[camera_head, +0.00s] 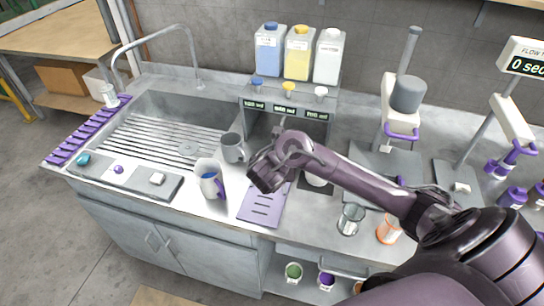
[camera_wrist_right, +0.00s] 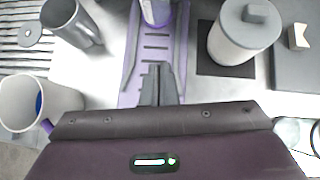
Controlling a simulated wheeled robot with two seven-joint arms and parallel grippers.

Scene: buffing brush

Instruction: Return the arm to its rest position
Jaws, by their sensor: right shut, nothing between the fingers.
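My right arm (camera_head: 365,185) reaches in from the right over the counter. My right gripper (camera_head: 265,178) hangs above the purple slotted plate (camera_head: 260,210). In the right wrist view its dark fingers (camera_wrist_right: 158,72) are together with nothing between them, over the same plate (camera_wrist_right: 155,48). A purple-and-white item (camera_wrist_right: 157,10) stands at the plate's far end, beyond the fingertips. My left gripper is out of view.
A white mug (camera_head: 209,180) with blue inside and a grey mug (camera_head: 233,148) stand left of the gripper. A grey-lidded white container (camera_wrist_right: 240,38) is to its right. Glass beakers (camera_head: 350,219) stand near the front edge. Dispenser bottles (camera_head: 298,55) are behind.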

